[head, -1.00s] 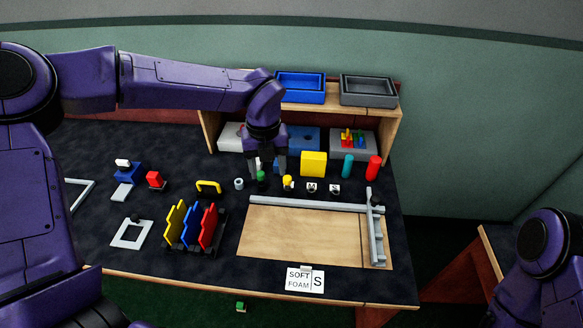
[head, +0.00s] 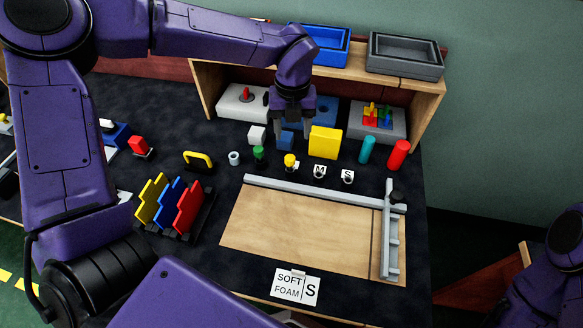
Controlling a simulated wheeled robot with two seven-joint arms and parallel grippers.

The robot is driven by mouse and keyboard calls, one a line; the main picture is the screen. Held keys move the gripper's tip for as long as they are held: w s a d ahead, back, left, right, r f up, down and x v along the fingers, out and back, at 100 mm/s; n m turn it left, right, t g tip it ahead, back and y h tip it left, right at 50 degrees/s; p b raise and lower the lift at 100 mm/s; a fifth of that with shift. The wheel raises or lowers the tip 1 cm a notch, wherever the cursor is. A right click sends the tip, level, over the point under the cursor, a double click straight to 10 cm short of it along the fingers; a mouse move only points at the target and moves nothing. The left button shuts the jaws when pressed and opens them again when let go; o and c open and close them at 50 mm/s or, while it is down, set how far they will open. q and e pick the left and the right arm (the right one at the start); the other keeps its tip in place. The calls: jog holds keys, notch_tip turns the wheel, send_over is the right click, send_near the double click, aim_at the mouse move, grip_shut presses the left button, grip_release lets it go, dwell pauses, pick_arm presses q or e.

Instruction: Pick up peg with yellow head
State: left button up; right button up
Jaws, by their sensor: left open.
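The peg with the yellow head (head: 290,161) stands on the dark tabletop, just behind the wooden board, between the green-headed peg (head: 259,154) and a small ring-like piece marked M. My right gripper is out of view; only part of my right arm shows at the lower right edge.
A yellow block (head: 325,142) stands close right of the gripper, with teal (head: 367,150) and red (head: 398,154) cylinders beyond. The shelf (head: 428,95) with blue and grey trays rises behind. The wooden board (head: 290,225) in front is bare.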

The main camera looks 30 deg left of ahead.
aim_at(290, 157)
pick_arm(q)
notch_tip(290, 157, down, 2)
jog(key=shift+w+f+b, duration=0.15)
jog(key=shift+f+b, duration=0.1)
jog(key=shift+b, duration=0.15)
jog(key=f, duration=0.3)
jog(key=f+p, duration=0.1)
jog(key=f, duration=0.2)
jog(key=s+f, duration=0.1)
jog(key=f, duration=0.2)
jog(key=shift+a+f, duration=0.2)
jog(key=shift+f, duration=0.1)
grip_shut()
